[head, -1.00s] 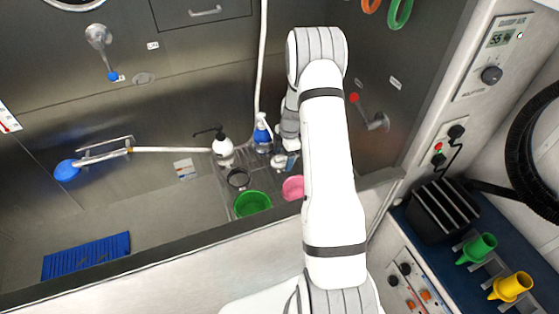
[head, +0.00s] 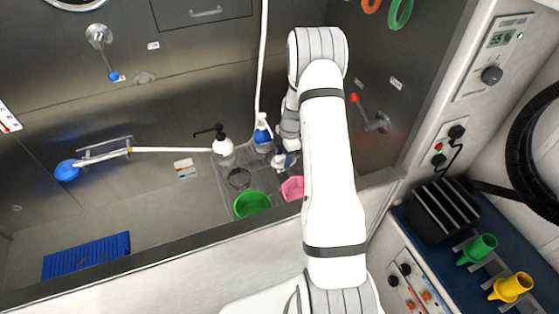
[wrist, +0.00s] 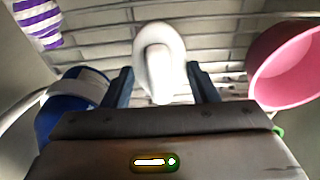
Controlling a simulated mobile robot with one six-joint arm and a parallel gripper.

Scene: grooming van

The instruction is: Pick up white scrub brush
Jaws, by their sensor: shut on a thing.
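The white scrub brush (wrist: 160,62) stands between the two fingers of my gripper (wrist: 162,82) in the wrist view. The fingers are shut on it, one at each side. In the head view my gripper (head: 285,160) is low over the slatted rack in the steel tub, beside the pink bowl. The brush is hard to make out there, small and mostly hidden by my gripper and arm.
The pink bowl (head: 293,188) is close by my gripper and shows at right in the wrist view (wrist: 288,72). A green bowl (head: 252,204), a white pump bottle (head: 223,147) and a blue-and-white spray bottle (head: 262,132) stand to the left. The tub's front wall (head: 200,248) is nearer.

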